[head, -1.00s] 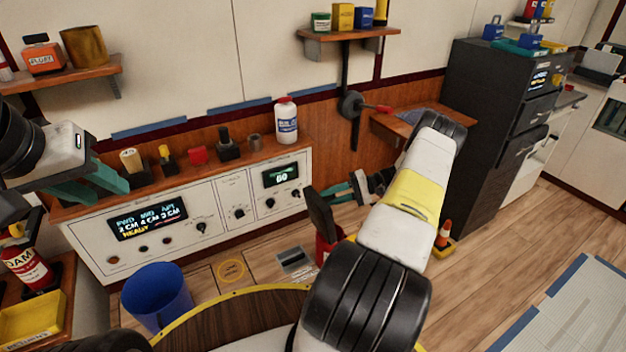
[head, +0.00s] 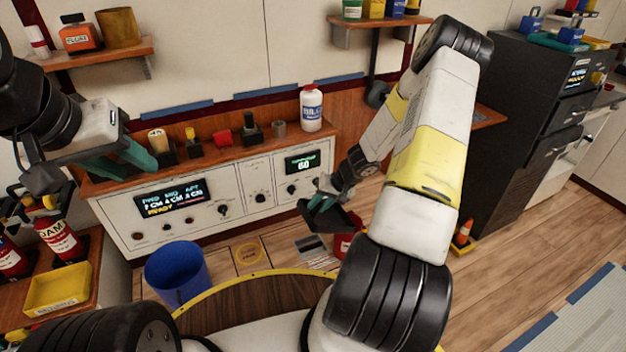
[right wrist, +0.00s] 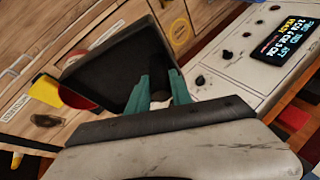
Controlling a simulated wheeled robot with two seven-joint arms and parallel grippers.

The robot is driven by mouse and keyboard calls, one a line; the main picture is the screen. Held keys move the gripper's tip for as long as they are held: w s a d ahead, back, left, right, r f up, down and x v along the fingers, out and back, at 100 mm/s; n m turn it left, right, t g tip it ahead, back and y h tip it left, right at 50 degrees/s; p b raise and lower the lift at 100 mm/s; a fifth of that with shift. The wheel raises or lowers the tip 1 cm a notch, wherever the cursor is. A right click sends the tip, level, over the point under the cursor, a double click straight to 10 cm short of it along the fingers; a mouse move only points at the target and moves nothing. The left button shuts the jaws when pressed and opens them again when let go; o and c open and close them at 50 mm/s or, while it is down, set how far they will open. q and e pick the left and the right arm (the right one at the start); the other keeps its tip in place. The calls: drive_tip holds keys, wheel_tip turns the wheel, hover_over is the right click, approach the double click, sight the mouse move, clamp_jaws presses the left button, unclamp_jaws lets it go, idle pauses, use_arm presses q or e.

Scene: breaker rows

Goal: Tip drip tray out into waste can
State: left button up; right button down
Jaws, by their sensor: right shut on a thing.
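The drip tray (head: 336,219) is a dark, flat, shallow tray, also large in the right wrist view (right wrist: 118,68). My right gripper (head: 322,200) is shut on its edge and holds it tilted above the floor, in front of the panel's right part. The teal fingers (right wrist: 160,90) meet the tray's near edge. Whether anything lies in the tray cannot be told. The blue open-topped bin (head: 177,273), which looks like the waste can, stands on the floor to the left of the tray and apart from it. My left gripper (head: 120,160) is open and empty near the panel's left end.
The control panel (head: 225,195) and its ledge, with a white bottle (head: 311,108) and small parts, run behind. A red container (head: 346,245) is partly hidden behind the tray. A yellow bin (head: 58,288) and red bottles (head: 60,240) stand at left.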

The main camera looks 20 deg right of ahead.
drive_tip(key=shift+s+a+f+h, duration=0.15)
drive_tip(key=shift+a+f+h, duration=0.15)
drive_tip(key=shift+a+h, duration=0.15)
drive_tip(key=f+h, duration=0.1)
drive_tip(key=a+f+h, duration=0.1)
drive_tip(key=f, duration=0.1)
drive_tip(key=a+f+n+h, duration=0.1)
drive_tip(key=shift+f, duration=0.15)
drive_tip(key=shift+a+f+t+h, duration=0.2)
drive_tip(key=shift+f+t+h, duration=0.1)
drive_tip(key=shift+f+h, duration=0.45)
drive_tip(key=shift+r, duration=0.15)
drive_tip(key=shift+s+r, duration=0.1)
drive_tip(key=shift+r, duration=0.3)
drive_tip(key=shift+n, duration=0.7)
drive_tip(key=v, duration=0.3)
drive_tip(key=w+v, duration=0.1)
drive_tip(key=v, duration=0.3)
drive_tip(key=w+a+v, duration=0.1)
drive_tip(key=v, duration=0.2)
drive_tip(key=shift+s+r, duration=0.1)
drive_tip(key=shift+r, duration=0.65)
wheel_tip(320, 180, up, 8)
hover_over(311, 216)
drive_tip(key=s+a, duration=0.4)
drive_tip(key=a, duration=0.1)
drive_tip(key=shift+r+y, duration=0.2)
drive_tip(key=shift+y, duration=0.1)
